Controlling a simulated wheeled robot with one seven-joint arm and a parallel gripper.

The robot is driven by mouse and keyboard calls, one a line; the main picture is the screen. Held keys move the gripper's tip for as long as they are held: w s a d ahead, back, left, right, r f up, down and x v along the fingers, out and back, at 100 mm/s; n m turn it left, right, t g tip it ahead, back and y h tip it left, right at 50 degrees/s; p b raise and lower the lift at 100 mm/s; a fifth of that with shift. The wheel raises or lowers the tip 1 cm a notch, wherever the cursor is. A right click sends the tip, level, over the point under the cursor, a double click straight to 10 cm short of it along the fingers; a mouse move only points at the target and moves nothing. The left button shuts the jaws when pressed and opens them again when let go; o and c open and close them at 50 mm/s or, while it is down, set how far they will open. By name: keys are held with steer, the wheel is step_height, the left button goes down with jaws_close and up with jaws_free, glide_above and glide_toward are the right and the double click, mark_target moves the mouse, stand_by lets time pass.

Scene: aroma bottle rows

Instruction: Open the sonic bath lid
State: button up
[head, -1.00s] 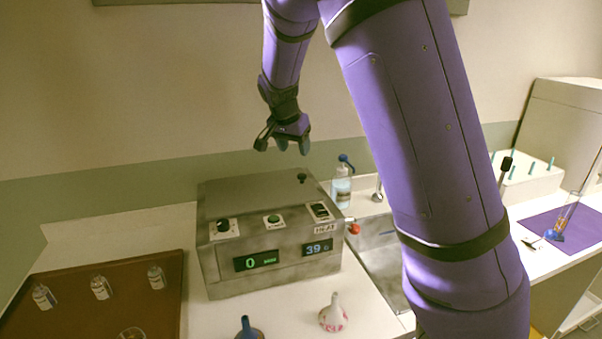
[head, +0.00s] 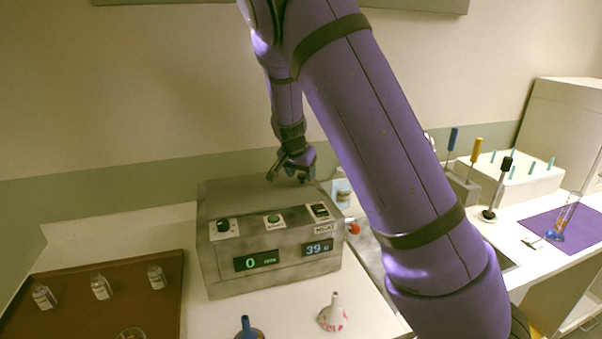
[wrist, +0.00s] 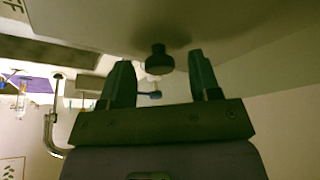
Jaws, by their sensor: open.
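The sonic bath (head: 270,250) is a grey metal box with green and blue displays on its front. Its lid (head: 235,192) lies flat and closed on top. My gripper (head: 290,180) is open over the back right part of the lid. In the wrist view the dark lid knob (wrist: 159,60) shows between the two open fingers of my gripper (wrist: 160,82), near their tips. The fingers appear apart from the knob on both sides. In the head view the knob is hidden behind my gripper.
A brown tray (head: 70,318) with several small bottles stands at left. A white funnel-shaped vessel (head: 333,316) and a blue-topped one (head: 247,330) stand in front of the bath. A bottle (head: 342,190) is partly hidden behind my arm. A tap (wrist: 50,132) shows in the wrist view.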

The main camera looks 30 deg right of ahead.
jaws_close()
steer(key=shift+w+a+r+h, duration=0.1)
steer(key=shift+a+r+h, duration=0.05)
steer(key=shift+r, duration=0.25)
steer(key=shift+a+r+h, duration=0.1)
steer(key=shift+r+h, duration=0.05)
steer(key=shift+r, duration=0.25)
steer(key=w+a+r+n+g+h, duration=0.1)
steer(key=a+r+h, duration=0.4)
steer(key=r, duration=0.4)
steer(key=w+a+r+h, duration=0.1)
steer(key=a+r+h, duration=0.3)
steer(key=a+r, duration=0.4)
steer(key=w+a+r+n+h, duration=0.1)
steer(key=a+h, duration=0.3)
steer(key=a, duration=0.5)
steer(key=w+a+r+n+h, duration=0.1)
steer(key=w+a+r+h, duration=0.2)
steer(key=a, duration=0.7)
steer(key=shift+w+r+n+h, duration=0.2)
steer(key=shift+n+h, duration=0.2)
steer(key=shift+h, duration=0.2)
